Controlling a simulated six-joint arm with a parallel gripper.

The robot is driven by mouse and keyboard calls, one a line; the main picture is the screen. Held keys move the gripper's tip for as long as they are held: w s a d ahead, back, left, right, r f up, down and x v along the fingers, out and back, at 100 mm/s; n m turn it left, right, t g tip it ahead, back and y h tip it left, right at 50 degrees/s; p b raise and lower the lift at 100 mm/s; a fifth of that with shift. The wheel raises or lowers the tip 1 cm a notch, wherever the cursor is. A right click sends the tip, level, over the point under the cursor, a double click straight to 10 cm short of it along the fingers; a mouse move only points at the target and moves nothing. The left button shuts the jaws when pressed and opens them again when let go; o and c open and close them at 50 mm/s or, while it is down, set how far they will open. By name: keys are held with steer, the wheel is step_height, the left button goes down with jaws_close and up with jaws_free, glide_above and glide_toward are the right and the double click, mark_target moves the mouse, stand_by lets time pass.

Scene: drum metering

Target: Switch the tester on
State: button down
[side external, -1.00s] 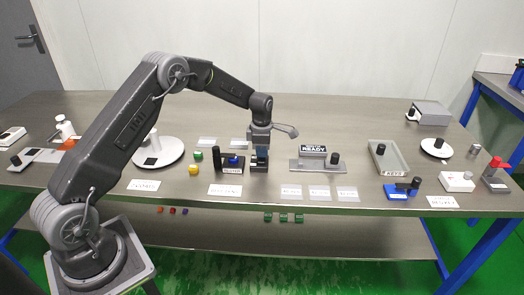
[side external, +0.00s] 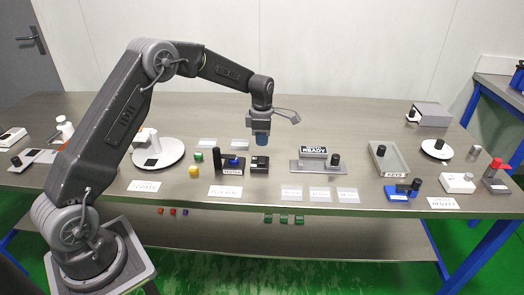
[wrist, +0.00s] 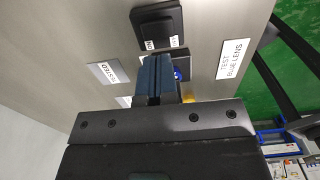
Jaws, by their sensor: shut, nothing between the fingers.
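The tester (side external: 230,170) is a black block with a "TESTER" label, a dark post at its left and a blue piece (side external: 234,160) on top. Just right of it stands a small black switch box (side external: 259,167). In the wrist view the black rocker switch (wrist: 157,22) lies just beyond my fingertips, with "ON" on a small label at its near left. I cannot tell which way the rocker is tipped. My gripper (side external: 262,140) is shut and empty, pointing down above the switch box, apart from it. Its blue fingers also show in the wrist view (wrist: 154,62).
A grey stand with a "READY" sign (side external: 313,152) is to the right, then a grey tray (side external: 388,165). Flat labels line the front edge. The bench between switch box and stand is clear.

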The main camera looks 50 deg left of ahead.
mark_target(263, 157)
step_height(263, 157, up, 8)
stand_by(0.5)
steer(key=shift+w+a, duration=0.4)
steer(key=shift+w, duration=0.1)
steer(key=shift+f, duration=0.1)
step_height(263, 157, down, 14)
stand_by(0.4)
